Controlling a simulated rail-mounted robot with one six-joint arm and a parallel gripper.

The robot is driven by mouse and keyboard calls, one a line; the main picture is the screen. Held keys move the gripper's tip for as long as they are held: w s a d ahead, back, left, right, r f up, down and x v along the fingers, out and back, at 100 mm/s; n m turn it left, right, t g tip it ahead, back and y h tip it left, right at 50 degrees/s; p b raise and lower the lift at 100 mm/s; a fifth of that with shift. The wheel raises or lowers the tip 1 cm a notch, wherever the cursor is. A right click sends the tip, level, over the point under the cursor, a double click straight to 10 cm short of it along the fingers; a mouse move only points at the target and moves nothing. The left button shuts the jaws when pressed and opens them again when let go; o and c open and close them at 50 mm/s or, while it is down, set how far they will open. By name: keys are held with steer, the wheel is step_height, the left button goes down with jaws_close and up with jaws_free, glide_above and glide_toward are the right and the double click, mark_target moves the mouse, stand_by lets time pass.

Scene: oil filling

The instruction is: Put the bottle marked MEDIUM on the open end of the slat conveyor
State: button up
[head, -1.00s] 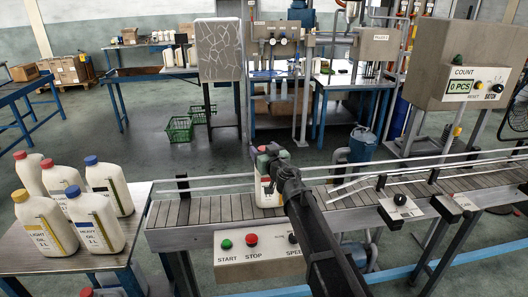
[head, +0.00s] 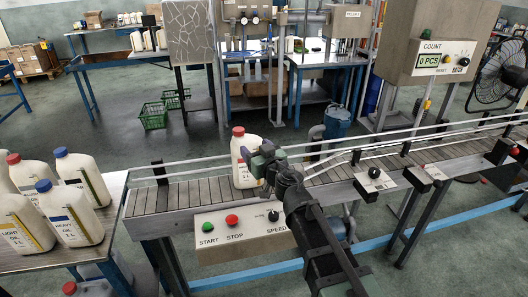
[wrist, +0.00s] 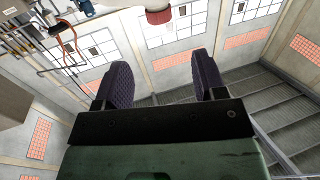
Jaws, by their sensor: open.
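A white bottle with a red cap (head: 239,146) stands upright on the slat conveyor (head: 190,191), toward its left end. Its label is partly hidden by my gripper, and I cannot read its grade. My gripper (head: 258,163) is at the bottle's near right side, at about the height of its upper body. In the wrist view my gripper (wrist: 160,62) is open with nothing between its two dark fingers. The bottle's red cap (wrist: 158,15) shows past the fingertips at the top edge, apart from them.
A table (head: 28,262) at left holds several oil bottles, including HEAVY (head: 68,217) and LIGHT (head: 22,222). Guide rails run along the conveyor's far side. A START/STOP panel (head: 238,232) hangs on its front. The slats left of the standing bottle are clear.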

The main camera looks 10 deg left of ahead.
steer(key=w+d+f+m+t+h, duration=0.15)
steer(key=d+m+h, duration=0.45)
steer(key=d, duration=0.6)
steer(key=w+d+f+m+h, duration=0.25)
steer(key=d+h, duration=0.55)
steer(key=d, duration=0.4)
steer(key=s+d+f+m+g+h, duration=0.2)
steer(key=s+d+f+g, duration=0.7)
steer(key=s+d+f, duration=0.3)
steer(key=s+f+n+g+y, duration=0.1)
steer(key=s+n+g+y, duration=0.1)
steer(key=s+g, duration=0.3)
steer(key=s+y, duration=0.1)
steer(key=s, duration=0.3)
steer(key=shift+s+f+g+y, duration=0.15)
steer(key=shift+s+g+y, duration=0.15)
steer(key=shift+g+y, duration=0.1)
